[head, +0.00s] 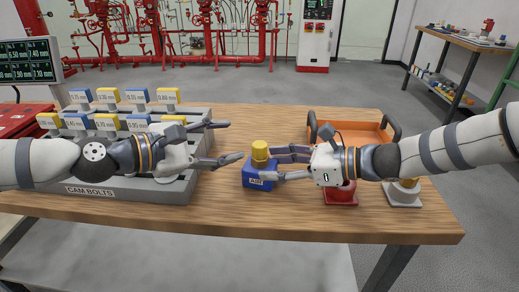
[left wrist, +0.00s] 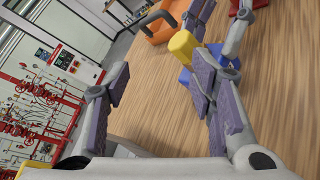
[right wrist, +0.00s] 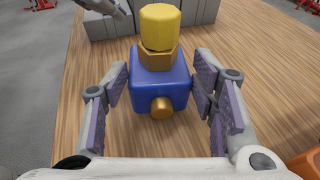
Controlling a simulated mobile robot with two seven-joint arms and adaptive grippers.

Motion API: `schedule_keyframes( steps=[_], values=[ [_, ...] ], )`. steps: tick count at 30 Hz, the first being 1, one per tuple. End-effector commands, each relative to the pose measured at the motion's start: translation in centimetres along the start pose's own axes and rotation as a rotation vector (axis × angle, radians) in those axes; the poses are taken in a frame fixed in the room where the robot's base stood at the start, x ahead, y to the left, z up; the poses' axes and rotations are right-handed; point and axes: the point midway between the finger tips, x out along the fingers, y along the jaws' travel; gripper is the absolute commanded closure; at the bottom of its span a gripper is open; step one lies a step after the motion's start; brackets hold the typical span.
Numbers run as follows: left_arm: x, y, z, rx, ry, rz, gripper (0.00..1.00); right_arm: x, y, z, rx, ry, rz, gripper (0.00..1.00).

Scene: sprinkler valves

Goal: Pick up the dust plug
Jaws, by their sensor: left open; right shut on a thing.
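The yellow dust plug (head: 260,151) is upright on top of a blue block (head: 256,184) labelled AIR, on the wooden table. In the right wrist view the plug (right wrist: 160,27) sits above a brass hex collar (right wrist: 158,60), and a brass stub faces the camera. My right gripper (head: 266,164) has its fingers on both sides of the blue block and is shut on it. My left gripper (head: 234,141) is open and empty, to the left of the plug, fingers pointing towards it. The left wrist view shows the plug (left wrist: 184,45) beyond the left fingers.
A grey stepped CAM BOLTS rack (head: 130,190) with labelled blue and yellow blocks stands at left, under my left arm. An orange tray (head: 375,134) lies behind my right gripper. A red-based part (head: 341,194) and a grey-based part (head: 404,192) stand at right.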

Motion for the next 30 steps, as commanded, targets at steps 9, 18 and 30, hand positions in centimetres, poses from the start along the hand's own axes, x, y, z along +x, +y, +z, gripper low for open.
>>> schedule_keyframes(
  steps=[9,18,30],
  values=[
    [-3.2,-5.6,0.4,-0.703,-0.152,0.202,0.50,0.0,0.0,0.0,0.001,-0.002,0.001,0.81],
    [1.0,-4.5,1.3,-0.779,-0.188,0.217,0.50,0.0,0.0,0.1,0.001,-0.003,0.002,0.81],
    [7.0,-2.2,1.6,-0.778,-0.185,0.219,0.50,0.0,0.0,0.1,0.000,-0.003,0.002,0.81]
  ],
)
